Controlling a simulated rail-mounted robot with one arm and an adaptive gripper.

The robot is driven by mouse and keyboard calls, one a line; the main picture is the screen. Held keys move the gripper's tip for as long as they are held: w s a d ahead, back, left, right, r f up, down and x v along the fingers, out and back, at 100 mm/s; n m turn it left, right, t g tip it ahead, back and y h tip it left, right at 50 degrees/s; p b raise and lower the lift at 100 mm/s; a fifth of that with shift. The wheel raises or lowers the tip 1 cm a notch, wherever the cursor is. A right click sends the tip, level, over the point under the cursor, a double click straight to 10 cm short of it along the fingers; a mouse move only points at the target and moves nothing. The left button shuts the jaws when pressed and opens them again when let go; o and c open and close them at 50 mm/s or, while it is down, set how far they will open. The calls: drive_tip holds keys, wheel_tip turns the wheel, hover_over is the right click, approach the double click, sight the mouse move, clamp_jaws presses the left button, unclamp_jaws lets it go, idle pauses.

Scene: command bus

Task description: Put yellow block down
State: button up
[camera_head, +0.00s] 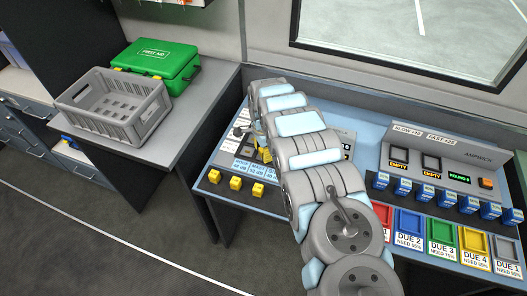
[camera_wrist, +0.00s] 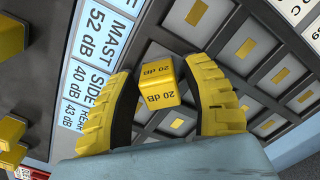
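A yellow block (camera_wrist: 158,82) marked "20 dB" sits between the two yellow ridged fingers of my gripper (camera_wrist: 161,72) in the wrist view. The fingertips flank it closely on both sides, and the block is lined up with the fingers rather than with the slots. It appears held over a dark panel of square slots (camera_wrist: 220,112). Contact at the pads is hard to see. In the head view my arm hides the gripper and this block.
Other yellow blocks (camera_head: 236,183) stand along the console's front left, and also show in the wrist view (camera_wrist: 10,38). Blue blocks (camera_head: 432,190) line the right console above coloured trays (camera_head: 442,234). A grey crate (camera_head: 113,103) and green first aid case (camera_head: 156,62) stand on the left table.

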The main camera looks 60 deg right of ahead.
drive_tip(key=shift+r+b, duration=0.55)
drive_tip(key=shift+r, duration=1.9)
wheel_tip(320, 180, up, 6)
drive_tip(key=shift+r+p, duration=0.2)
drive_tip(key=shift+p, duration=0.7)
drive_tip(key=shift+r+p, duration=0.5)
drive_tip(key=shift+p, duration=0.1)
drive_tip(key=shift+r, duration=0.1)
